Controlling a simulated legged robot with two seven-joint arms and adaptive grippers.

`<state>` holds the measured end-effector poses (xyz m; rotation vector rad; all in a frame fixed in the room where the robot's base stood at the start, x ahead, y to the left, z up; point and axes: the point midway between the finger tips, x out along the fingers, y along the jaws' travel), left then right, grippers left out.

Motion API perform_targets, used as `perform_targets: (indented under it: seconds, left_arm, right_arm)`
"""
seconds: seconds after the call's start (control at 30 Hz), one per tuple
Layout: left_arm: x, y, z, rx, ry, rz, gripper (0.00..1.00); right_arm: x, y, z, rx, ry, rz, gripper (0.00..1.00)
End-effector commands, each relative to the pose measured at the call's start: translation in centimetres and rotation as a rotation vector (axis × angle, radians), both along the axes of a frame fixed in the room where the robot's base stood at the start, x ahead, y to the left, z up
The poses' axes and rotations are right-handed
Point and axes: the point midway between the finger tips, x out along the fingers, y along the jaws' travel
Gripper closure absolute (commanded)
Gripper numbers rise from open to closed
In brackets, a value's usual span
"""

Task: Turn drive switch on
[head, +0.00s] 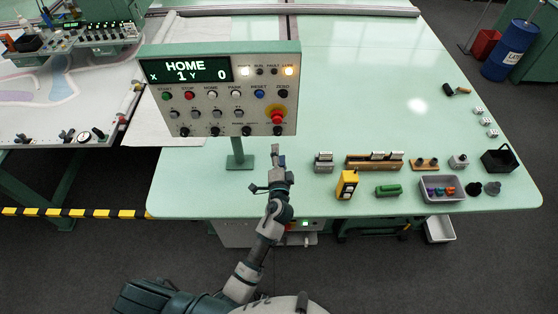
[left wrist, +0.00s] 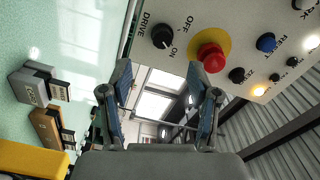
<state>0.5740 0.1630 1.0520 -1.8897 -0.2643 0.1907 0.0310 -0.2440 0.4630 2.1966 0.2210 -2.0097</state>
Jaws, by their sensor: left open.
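The drive switch is a black rotary knob (left wrist: 162,36) in the left wrist view, with DRIVE, OFF and ON printed around it. I cannot tell for sure which mark it points to. In the head view the knob (head: 278,130) sits low on the right of the control panel (head: 215,110), below the red emergency button (head: 278,115). My left gripper (head: 277,155) is open and empty, just below the panel's lower right corner. In the left wrist view its spread fingers (left wrist: 159,75) are apart from the knob, which lies beyond them. My right gripper is not in view.
The panel stands on a green post (head: 237,150) on the pale green table (head: 330,80). Other knobs and buttons crowd the panel. A yellow box (head: 347,184), a green block (head: 389,191) and a grey tray (head: 442,198) stand to the right of my gripper.

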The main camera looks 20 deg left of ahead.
Motion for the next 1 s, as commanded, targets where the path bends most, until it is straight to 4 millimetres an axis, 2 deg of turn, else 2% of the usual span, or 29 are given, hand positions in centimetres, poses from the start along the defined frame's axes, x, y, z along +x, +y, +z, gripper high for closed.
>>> perform_targets:
  seconds: [0.1, 0.23, 0.8, 0.87, 0.93, 1.0]
  left_arm:
    - [-1.7, -0.6, -0.1, 0.000, 0.002, -0.002, 0.39]
    - [-2.6, -0.8, -0.1, 0.001, 0.001, 0.000, 0.39]
    - [-2.8, -0.8, -0.1, -0.003, 0.003, 0.001, 0.39]
    - [-3.2, -0.3, -0.6, -0.024, 0.015, 0.011, 0.39]
    - [-4.3, 1.0, -1.9, -0.087, 0.050, 0.041, 0.39]
    - [-6.4, 3.0, -4.3, -0.199, 0.116, 0.093, 0.39]
  right_arm:
    - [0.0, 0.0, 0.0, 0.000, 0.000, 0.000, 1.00]
    - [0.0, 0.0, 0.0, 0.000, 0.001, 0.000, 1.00]
    - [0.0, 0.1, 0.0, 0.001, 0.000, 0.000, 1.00]
    - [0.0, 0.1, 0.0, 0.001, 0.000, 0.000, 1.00]
    - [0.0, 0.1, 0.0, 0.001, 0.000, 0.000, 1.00]
    - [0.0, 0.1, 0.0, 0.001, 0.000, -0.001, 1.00]
